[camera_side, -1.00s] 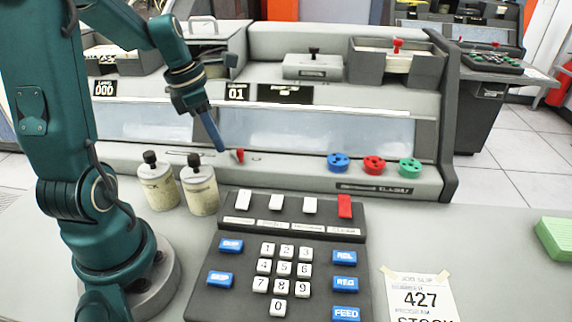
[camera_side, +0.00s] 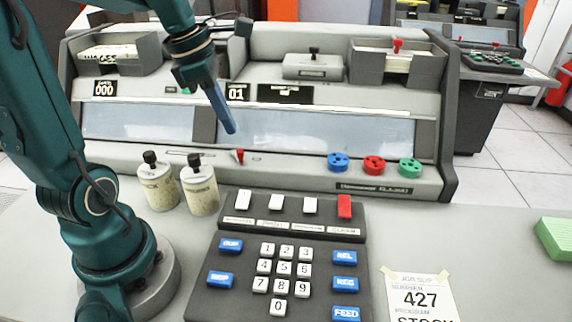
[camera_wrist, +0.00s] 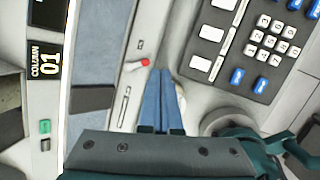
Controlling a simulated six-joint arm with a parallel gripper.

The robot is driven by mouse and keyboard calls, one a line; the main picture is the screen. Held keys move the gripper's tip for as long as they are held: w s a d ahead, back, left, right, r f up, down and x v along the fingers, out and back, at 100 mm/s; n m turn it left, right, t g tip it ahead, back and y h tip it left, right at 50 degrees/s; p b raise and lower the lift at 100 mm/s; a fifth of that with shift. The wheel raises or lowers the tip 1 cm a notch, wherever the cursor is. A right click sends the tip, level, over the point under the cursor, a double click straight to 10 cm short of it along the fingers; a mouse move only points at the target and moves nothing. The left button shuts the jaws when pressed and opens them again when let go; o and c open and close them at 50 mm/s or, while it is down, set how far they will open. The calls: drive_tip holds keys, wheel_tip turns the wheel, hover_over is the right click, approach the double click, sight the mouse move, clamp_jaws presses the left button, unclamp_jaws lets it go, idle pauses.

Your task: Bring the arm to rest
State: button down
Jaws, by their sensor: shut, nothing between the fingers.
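My gripper (camera_side: 231,129) is shut and empty, its blue fingers together. In the side view it hangs in the air in front of the machine's sloped window panel, above the small red lever (camera_side: 239,156). In the wrist view the blue fingers (camera_wrist: 162,80) lie side by side, with the red lever (camera_wrist: 138,64) just left of their tips in the picture. I cannot tell the exact gap to the lever, but the fingers appear apart from it.
The grey keypad (camera_side: 225,262) stands on the desk. Two cream canisters (camera_side: 158,190) (camera_side: 201,192) stand left of it. Blue, red and green knobs (camera_side: 338,162) (camera_side: 374,165) (camera_side: 410,168) sit on the machine's ledge. A job slip (camera_side: 420,297) and a green block (camera_side: 555,240) lie to the right.

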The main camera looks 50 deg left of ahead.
drive_tip(key=s+d+m+t, duration=0.1)
drive_tip(key=s+d+m, duration=0.3)
drive_tip(key=m, duration=1)
drive_tip(key=s+d+m+t, duration=0.1)
drive_tip(key=s+d+m, duration=0.2)
drive_tip(key=d+m, duration=0.4)
drive_tip(key=m, duration=0.8)
drive_tip(key=shift+s+f+y, duration=0.15)
drive_tip(key=shift+s+y, duration=0.15)
drive_tip(key=shift+s, duration=0.1)
